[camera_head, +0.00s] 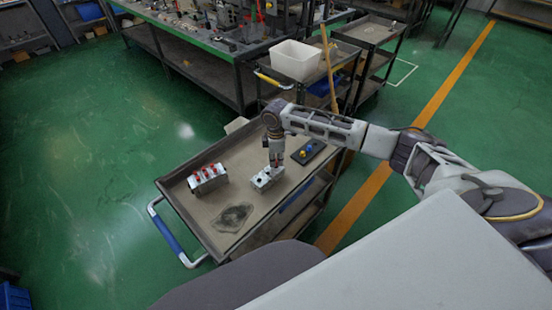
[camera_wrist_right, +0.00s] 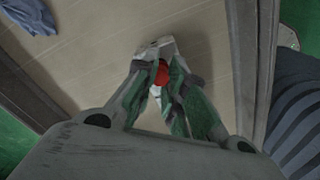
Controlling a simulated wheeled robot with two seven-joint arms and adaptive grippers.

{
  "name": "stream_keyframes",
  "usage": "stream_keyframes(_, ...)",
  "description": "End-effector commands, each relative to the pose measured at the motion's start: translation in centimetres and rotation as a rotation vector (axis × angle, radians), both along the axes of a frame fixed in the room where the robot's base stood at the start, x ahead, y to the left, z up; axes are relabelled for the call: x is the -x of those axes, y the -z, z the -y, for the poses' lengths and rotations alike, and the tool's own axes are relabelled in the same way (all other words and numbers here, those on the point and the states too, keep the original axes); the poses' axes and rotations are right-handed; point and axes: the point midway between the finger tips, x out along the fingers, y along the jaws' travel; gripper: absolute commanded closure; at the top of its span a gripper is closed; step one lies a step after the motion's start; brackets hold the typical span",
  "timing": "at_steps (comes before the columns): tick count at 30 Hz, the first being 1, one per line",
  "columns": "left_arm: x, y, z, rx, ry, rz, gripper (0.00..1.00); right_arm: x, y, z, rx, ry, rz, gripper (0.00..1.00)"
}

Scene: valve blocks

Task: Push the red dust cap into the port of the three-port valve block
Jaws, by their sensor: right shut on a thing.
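The small silver valve block (camera_head: 265,181) stands on the cart top, with a dark port showing on its upper face; I take it as the three-port block. My right gripper (camera_head: 276,161) points down over its far right end. In the wrist view, the right gripper (camera_wrist_right: 163,82) is shut on the red dust cap (camera_wrist_right: 162,72), which sits between the fingertips. Part of the pale block (camera_wrist_right: 153,50) shows just beyond the cap. The fingers hide the cap's lower side, so I cannot tell whether it touches the port. My left gripper is not in view.
A larger silver block (camera_head: 209,181) with several red caps stands to the left. The cart (camera_head: 222,205) has a raised rim, a dark stain near the front, and bare room between the blocks.

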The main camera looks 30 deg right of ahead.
Motion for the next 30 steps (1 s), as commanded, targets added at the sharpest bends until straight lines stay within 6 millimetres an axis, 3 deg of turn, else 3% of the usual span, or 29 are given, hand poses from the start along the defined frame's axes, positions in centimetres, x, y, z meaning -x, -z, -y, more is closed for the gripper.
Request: stream_keyframes(30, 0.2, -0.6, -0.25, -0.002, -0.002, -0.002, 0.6, -0.02, -0.03, 0.03, 0.0, 0.001, 0.0, 0.94)
